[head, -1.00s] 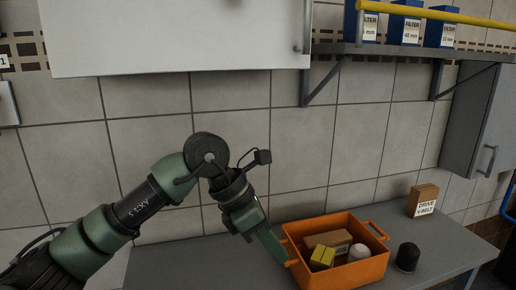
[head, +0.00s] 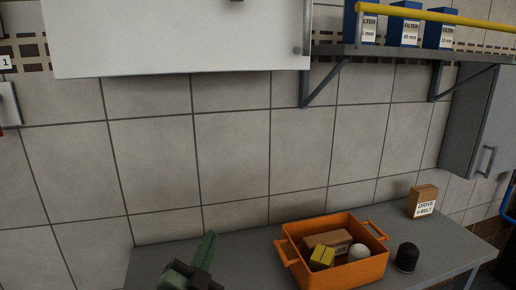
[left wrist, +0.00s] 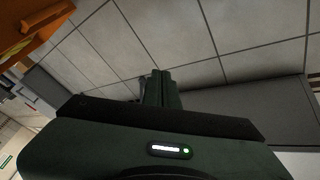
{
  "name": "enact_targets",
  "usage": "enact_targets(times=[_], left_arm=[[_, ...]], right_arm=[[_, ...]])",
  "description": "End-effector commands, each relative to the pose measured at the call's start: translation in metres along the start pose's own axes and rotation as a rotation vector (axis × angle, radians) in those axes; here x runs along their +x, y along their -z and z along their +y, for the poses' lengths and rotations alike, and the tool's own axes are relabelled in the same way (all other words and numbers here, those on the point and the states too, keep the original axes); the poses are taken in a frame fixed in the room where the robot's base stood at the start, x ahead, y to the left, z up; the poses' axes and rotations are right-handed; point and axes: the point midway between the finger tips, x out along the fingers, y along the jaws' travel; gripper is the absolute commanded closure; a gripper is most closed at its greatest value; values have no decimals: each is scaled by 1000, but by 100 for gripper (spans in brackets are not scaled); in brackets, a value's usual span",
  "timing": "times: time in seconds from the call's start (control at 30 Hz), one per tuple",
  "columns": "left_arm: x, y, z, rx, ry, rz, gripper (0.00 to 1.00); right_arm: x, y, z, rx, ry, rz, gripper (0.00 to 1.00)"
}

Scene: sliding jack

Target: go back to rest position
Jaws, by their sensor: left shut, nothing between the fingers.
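My left gripper (head: 207,250) shows at the bottom of the head view, left of the orange crate, over the grey worktop. Its green fingers are together and hold nothing. In the left wrist view the closed fingers (left wrist: 160,88) point toward the tiled wall. Most of my left arm is out of the head view. My right gripper is not in view.
An orange crate (head: 337,277) with boxes, a yellow item and a white round item stands on the grey worktop (head: 232,237). A black round item (head: 407,257) and a drive V-belt box (head: 423,200) stand to its right. A white cabinet (head: 180,38) and a shelf (head: 430,54) hang above.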

Motion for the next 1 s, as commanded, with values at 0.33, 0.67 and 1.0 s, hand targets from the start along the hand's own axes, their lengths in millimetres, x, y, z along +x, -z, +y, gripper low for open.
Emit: enact_targets(times=[0.33, 0.67, 1.0], left_arm=[[-168, -177, 70, -363, -225, -811, 100], [-296, -209, 105, -495, -381, -1214, 100], [-362, -236, 140, -545, -474, -1419, 100]], right_arm=[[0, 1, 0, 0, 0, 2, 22], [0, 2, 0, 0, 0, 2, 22], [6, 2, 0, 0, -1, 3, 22]])
